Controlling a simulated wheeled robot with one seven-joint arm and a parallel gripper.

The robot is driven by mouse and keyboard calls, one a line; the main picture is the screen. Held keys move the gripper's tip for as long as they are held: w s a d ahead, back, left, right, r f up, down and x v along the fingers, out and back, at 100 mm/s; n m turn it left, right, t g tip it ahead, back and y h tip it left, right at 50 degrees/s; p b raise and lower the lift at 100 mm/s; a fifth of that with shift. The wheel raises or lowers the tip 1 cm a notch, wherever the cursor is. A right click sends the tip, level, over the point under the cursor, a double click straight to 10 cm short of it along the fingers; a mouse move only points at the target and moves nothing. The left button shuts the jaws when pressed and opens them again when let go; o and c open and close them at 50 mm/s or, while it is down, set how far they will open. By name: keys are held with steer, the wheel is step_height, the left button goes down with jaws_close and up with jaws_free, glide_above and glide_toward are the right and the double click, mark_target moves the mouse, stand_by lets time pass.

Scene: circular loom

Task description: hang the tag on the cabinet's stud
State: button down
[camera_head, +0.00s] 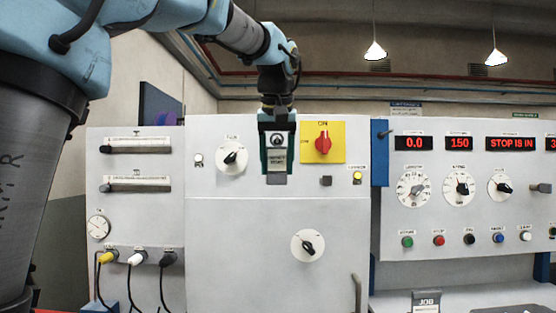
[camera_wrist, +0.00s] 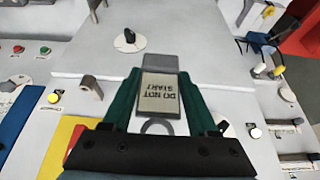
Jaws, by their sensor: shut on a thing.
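The tag (camera_head: 277,160) is a small pale plate in a dark frame, hanging upright in my gripper (camera_head: 277,174). In the wrist view the tag (camera_wrist: 160,96) reads "DO NOT START", with a grey block at one end and a grey ring at the other. The dark green fingers of my gripper (camera_wrist: 160,74) are shut on its two sides. A short grey stud (camera_head: 326,181) is on the cabinet front, right of and slightly lower than the tag. The stud also shows in the wrist view (camera_wrist: 91,87), projecting and bare, apart from the tag.
A red rotary switch (camera_head: 322,142) on a yellow plate is above the stud. A yellow lamp (camera_head: 357,176) is right of the stud. Dials (camera_head: 232,157) and (camera_head: 308,246) flank the tag at left and below. A blue post (camera_head: 380,153) is farther right.

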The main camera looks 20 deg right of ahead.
mark_target(277, 160)
steer(key=shift+w+d+p, duration=0.3)
steer(key=shift+w+p, duration=0.05)
steer(key=shift+w, duration=0.35)
steer(key=shift+w+d+p, duration=0.35)
steer(key=shift+w, duration=0.3)
steer(key=shift+w+d+p, duration=0.3)
steer(key=shift+w+p, duration=0.05)
steer(key=shift+w, duration=0.35)
steer(key=shift+r, duration=0.25)
steer(key=shift+w+d+p, duration=0.15)
steer(key=shift+w+p, duration=0.15)
steer(key=shift+p, duration=0.2)
steer(key=shift+w+d+p, duration=0.3)
steer(key=shift+w+p, duration=0.2)
steer(key=shift+w, duration=0.1)
steer(key=shift+w, duration=0.1)
steer(key=shift+w+d, duration=0.1)
